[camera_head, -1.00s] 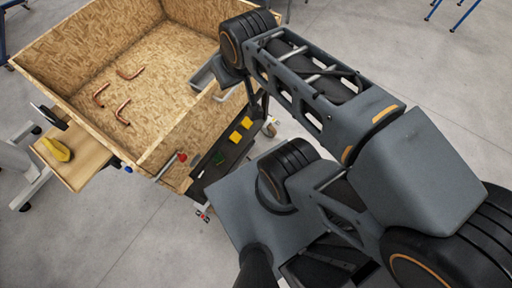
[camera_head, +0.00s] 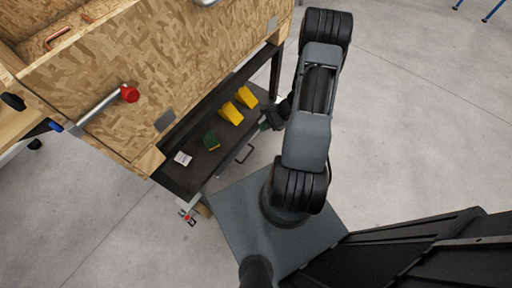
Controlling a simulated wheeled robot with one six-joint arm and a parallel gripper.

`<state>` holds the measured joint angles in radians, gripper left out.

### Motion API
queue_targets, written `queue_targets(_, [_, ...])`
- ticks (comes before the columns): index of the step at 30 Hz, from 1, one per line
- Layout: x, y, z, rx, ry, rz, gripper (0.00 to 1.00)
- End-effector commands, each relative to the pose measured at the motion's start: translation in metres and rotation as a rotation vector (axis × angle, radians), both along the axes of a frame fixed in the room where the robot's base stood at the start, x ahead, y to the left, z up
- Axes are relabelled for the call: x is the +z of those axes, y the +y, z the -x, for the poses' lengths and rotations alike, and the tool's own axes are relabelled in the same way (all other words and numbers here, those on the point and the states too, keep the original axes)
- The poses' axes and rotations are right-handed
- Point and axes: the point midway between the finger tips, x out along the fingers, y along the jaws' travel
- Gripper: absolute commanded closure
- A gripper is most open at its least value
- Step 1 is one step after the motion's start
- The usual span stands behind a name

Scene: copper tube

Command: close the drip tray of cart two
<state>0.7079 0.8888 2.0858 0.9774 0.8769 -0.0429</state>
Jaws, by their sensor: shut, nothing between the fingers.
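The cart (camera_head: 125,65) has tall chipboard walls and fills the upper left; no number on it is legible. Below its near wall a long black drip tray (camera_head: 214,172) juts out, its upper face showing. A dark bar handle (camera_head: 243,153) is on the tray's outer side. My gripper (camera_head: 270,118) is small and dark at the tray's right end, past the yellow pieces, beside the tray's outer edge. It is shut and holds nothing. Its fingertips are hard to make out, and I cannot tell if they touch the tray.
On the tray lie two yellow wedges (camera_head: 231,112), a green block (camera_head: 211,141) and a white card (camera_head: 183,158). A red-ended bar (camera_head: 129,93) sticks out from the cart's wall. Open concrete floor (camera_head: 410,130) lies to the right.

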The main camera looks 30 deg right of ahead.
Motion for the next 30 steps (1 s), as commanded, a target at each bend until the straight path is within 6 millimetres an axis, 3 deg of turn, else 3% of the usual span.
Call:
queue_targets(1, [-0.062, -0.003, 0.003, -0.115, 0.037, -0.049, 1.00])
queue_targets(3, [-0.113, -0.009, 0.002, -0.279, 0.074, -0.099, 1.00])
queue_targets(6, [-0.177, -0.019, 0.002, -0.508, 0.117, -0.148, 1.00])
queue_targets(9, [-0.225, -0.032, -0.001, -0.721, 0.144, -0.170, 1.00])
queue_targets(13, [-0.252, -0.051, -0.007, -0.907, 0.145, -0.166, 1.00])
queue_targets(19, [-0.263, -0.072, -0.018, -1.040, 0.125, -0.146, 1.00])
queue_targets(30, [-0.304, -0.058, -0.057, -1.056, 0.118, -0.138, 1.00])
